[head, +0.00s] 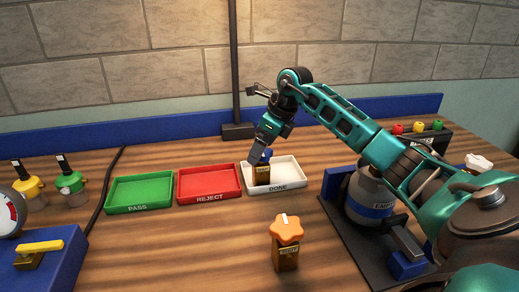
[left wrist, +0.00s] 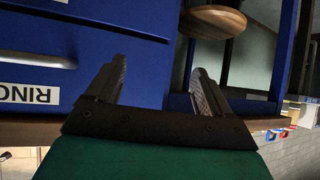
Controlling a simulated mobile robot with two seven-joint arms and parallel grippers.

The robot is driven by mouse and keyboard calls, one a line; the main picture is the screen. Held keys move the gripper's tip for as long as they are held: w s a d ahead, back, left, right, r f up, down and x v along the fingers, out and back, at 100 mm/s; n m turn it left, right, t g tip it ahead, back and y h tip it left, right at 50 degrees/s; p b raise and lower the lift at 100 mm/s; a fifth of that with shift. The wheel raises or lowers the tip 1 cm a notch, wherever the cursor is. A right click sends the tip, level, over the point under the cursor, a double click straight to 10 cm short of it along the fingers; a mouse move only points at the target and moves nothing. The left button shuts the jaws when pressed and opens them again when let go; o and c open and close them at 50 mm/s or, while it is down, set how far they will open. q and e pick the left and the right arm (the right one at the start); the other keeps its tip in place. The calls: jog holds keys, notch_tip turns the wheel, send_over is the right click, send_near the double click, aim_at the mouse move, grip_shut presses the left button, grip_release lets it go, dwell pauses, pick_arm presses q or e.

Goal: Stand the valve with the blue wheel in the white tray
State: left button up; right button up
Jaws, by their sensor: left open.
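The valve with the blue wheel (head: 262,174) has a brass body and looks upright inside the white tray (head: 288,171), near its left side. The tray's front is labelled DONE. My right gripper (head: 258,156) reaches in from the right and is at the blue wheel, partly covering it. Whether its fingers still grip the wheel cannot be made out. My left gripper (left wrist: 159,65) shows only in the left wrist view. It is open and empty, in front of a blue drawer front, away from the valve.
A red REJECT tray (head: 209,182) and green PASS tray (head: 139,193) stand left of the white tray. A valve with an orange wheel (head: 286,243) stands in front. A grey cylinder (head: 370,197) on a dark stand is to the right, under my right arm.

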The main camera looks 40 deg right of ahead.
jog(key=v, duration=0.8)
jog(key=shift+r, duration=0.3)
